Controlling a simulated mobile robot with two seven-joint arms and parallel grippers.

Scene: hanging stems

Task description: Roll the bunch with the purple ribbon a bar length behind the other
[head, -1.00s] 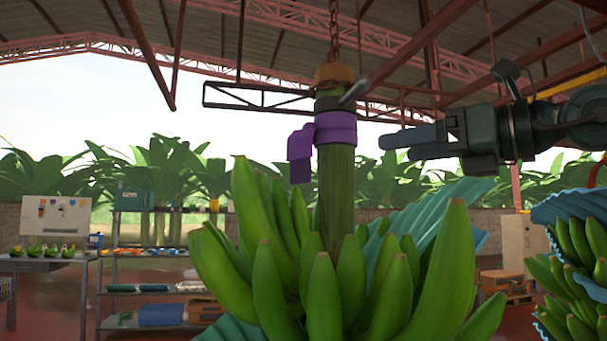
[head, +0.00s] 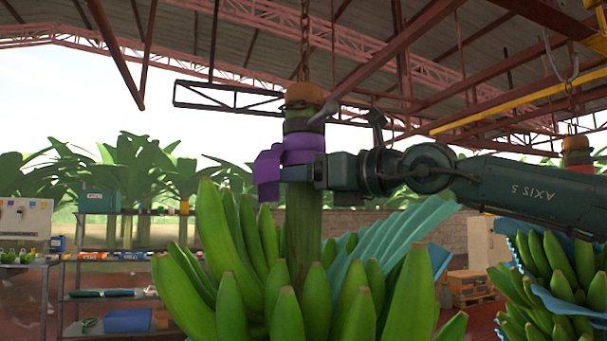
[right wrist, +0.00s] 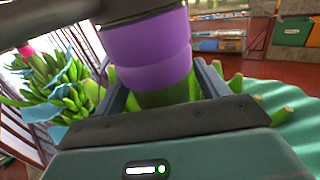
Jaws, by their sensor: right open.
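The bunch with the purple ribbon (head: 303,150) hangs in front of me on a chain, its thick green stem (head: 303,225) upright above large green bananas (head: 225,290). My right gripper (head: 312,173) reaches in from the right at the ribbon's lower edge. In the right wrist view its two fingers (right wrist: 160,88) stand apart, one on each side of the stem, just below the purple ribbon (right wrist: 148,50). I cannot tell whether they touch it. The other bunch (head: 555,265) hangs at the right, partly behind my arm. My left gripper is out of view.
A lattice bar (head: 235,98) runs left from the purple-ribbon bunch's top. A blue wavy sheet (head: 385,245) sticks out behind its bananas. A shelf rack (head: 110,255) stands at the back left. In the right wrist view, a bunch (right wrist: 60,85) with a pink ribbon shows at left.

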